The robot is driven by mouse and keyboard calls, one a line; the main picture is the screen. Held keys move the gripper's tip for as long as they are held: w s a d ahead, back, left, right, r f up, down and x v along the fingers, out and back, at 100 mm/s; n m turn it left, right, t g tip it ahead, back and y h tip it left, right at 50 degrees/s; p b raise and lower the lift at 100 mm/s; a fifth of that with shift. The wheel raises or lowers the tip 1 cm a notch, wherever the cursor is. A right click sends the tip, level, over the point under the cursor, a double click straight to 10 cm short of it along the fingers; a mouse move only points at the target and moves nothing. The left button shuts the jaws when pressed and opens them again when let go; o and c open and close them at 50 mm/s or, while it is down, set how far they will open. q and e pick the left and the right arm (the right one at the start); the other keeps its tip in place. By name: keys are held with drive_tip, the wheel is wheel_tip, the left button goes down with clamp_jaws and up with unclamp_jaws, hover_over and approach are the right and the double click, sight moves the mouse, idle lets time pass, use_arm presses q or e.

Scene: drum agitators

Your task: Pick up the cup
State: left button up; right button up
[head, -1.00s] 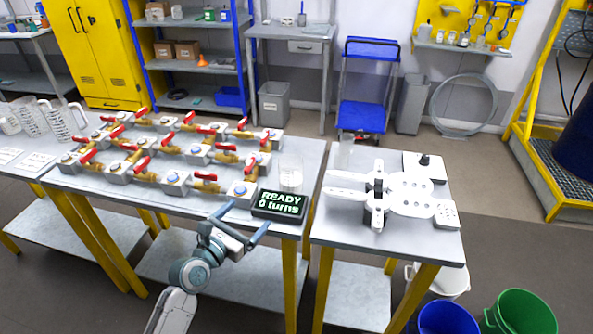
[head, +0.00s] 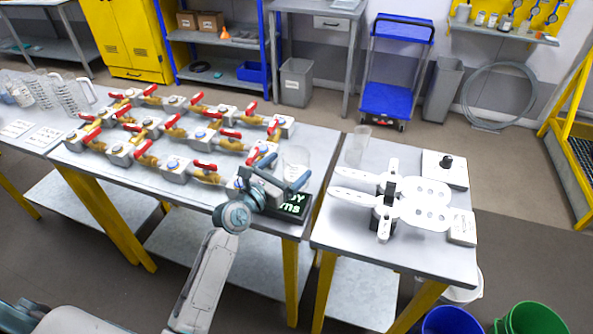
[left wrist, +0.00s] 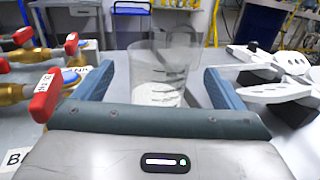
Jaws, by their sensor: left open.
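A clear glass cup (head: 296,160) stands upright near the right front corner of the valve table. In the left wrist view the cup (left wrist: 155,88) stands straight ahead, with pale contents or a pale base low in it. My left gripper (head: 284,178) is open at the near side of the cup, over the display box. In the left wrist view its two fingers (left wrist: 158,84) lie to the left and right of the cup, with gaps on both sides. I cannot tell how far the fingertips reach around it. My right gripper is not in view.
Red-handled brass valves (head: 205,168) stand close to the left of the gripper. The display box (head: 292,208) is partly hidden beneath it. A second clear vessel (head: 358,146) and a white device with paddles (head: 420,203) stand on the right table.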

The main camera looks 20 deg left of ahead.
sight(304, 152)
use_arm(q)
drive_tip(key=x, duration=0.4)
drive_tip(key=shift+w+d+p, duration=0.1)
drive_tip(key=shift+w+p, duration=0.2)
drive_tip(key=shift+w, duration=0.1)
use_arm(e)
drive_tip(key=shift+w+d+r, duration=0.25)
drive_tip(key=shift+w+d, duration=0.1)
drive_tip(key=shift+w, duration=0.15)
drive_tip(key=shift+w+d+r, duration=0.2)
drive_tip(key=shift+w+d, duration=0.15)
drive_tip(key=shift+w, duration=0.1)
use_arm(q)
drive_tip(key=shift+s, duration=0.1)
drive_tip(key=shift+c, duration=0.2)
drive_tip(key=c, duration=1.1)
drive_tip(key=shift+c, duration=0.6)
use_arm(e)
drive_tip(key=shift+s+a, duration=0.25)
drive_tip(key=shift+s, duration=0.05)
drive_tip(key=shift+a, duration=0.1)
